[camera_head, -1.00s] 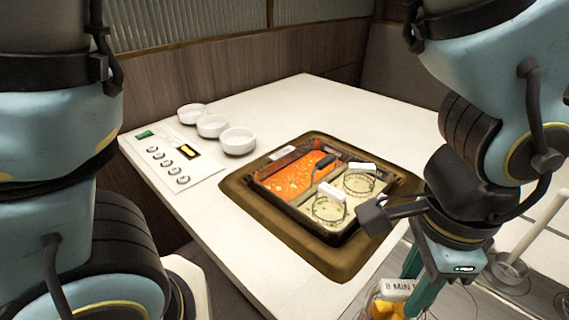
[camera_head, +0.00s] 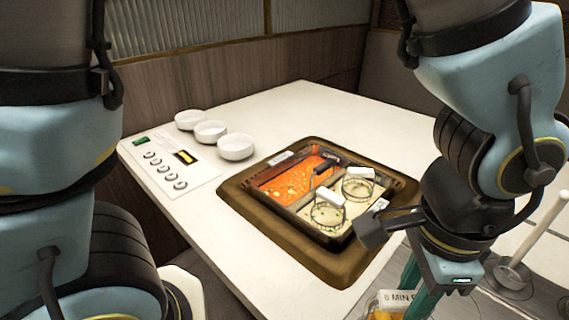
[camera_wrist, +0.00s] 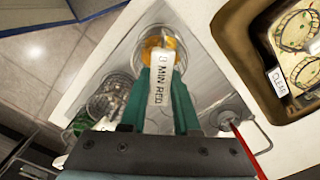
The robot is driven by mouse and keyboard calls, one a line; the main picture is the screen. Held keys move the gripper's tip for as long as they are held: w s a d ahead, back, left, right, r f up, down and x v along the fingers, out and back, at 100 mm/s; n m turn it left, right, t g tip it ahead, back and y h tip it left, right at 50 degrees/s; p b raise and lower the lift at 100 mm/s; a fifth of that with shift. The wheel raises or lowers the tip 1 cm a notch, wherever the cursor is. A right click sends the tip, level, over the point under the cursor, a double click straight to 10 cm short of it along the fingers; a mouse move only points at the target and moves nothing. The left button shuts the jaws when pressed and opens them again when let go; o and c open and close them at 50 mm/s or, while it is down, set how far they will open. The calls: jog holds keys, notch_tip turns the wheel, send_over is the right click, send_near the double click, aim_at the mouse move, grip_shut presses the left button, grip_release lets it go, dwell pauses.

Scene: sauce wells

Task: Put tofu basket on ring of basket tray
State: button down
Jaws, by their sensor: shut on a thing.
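My gripper (camera_wrist: 158,98) has teal fingers and is shut on the handle of a basket, with a white tag reading "8 MIN RED" between the fingers. The basket (camera_wrist: 160,44) holds yellow-orange pieces, and I take it as the tofu basket. It hangs just beyond the fingertips over the steel basket tray (camera_wrist: 128,48). Whether it touches the tray or a ring cannot be told. In the head view the basket (camera_head: 385,309) and my gripper (camera_head: 409,285) are at the bottom edge, partly cut off. The ring beneath is hidden.
A wire basket with green contents (camera_wrist: 84,122) stands on the tray at left in the wrist view. A round fitting (camera_wrist: 228,118) with a red rod lies at right. The two-part broth pot (camera_head: 262,215) has two wire baskets in its pale half. Three white bowls (camera_head: 210,131) stand behind.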

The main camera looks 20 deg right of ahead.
grip_release()
dwell(0.8)
dwell(0.4)
notch_tip(320, 180, up, 11)
jog(key=p, duration=1)
jog(key=shift+p, duration=0.3)
